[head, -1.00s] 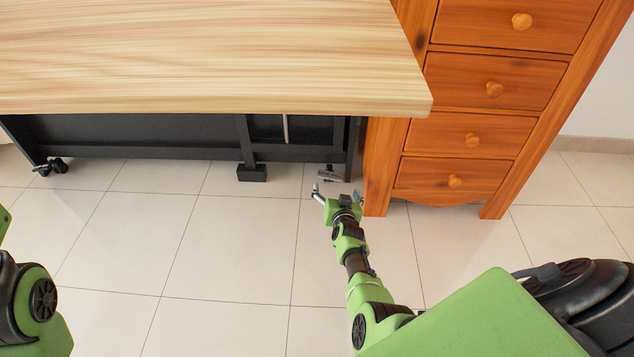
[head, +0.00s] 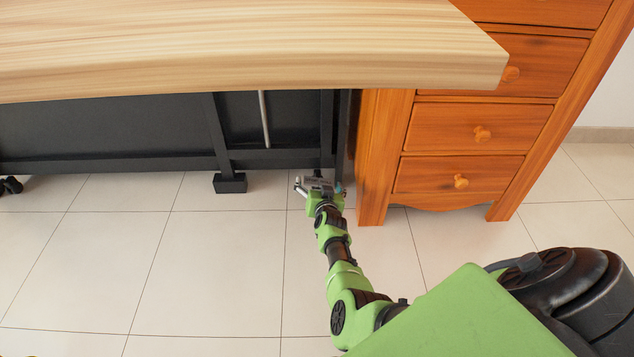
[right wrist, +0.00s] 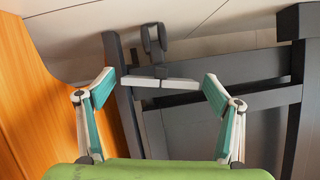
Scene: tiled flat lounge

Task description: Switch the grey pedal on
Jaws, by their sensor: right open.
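The grey pedal (head: 319,184) is low under the right end of the desk, close to the floor. In the right wrist view it shows as a light grey bar (right wrist: 172,83) lying crosswise. My right gripper (head: 319,188) is at the pedal. Its two fingers are spread in the right wrist view (right wrist: 160,87), one at each end of the bar, with nothing clamped. I cannot tell whether the fingertips touch the pedal. In the head view the gripper partly hides the pedal. My left gripper is out of view.
The wooden desk top (head: 240,50) overhangs the area in front of its black frame (head: 100,135). An orange drawer cabinet (head: 372,160) stands close to the right of my gripper. A black foot (head: 230,183) is to the left. The tiled floor (head: 200,260) in front is clear.

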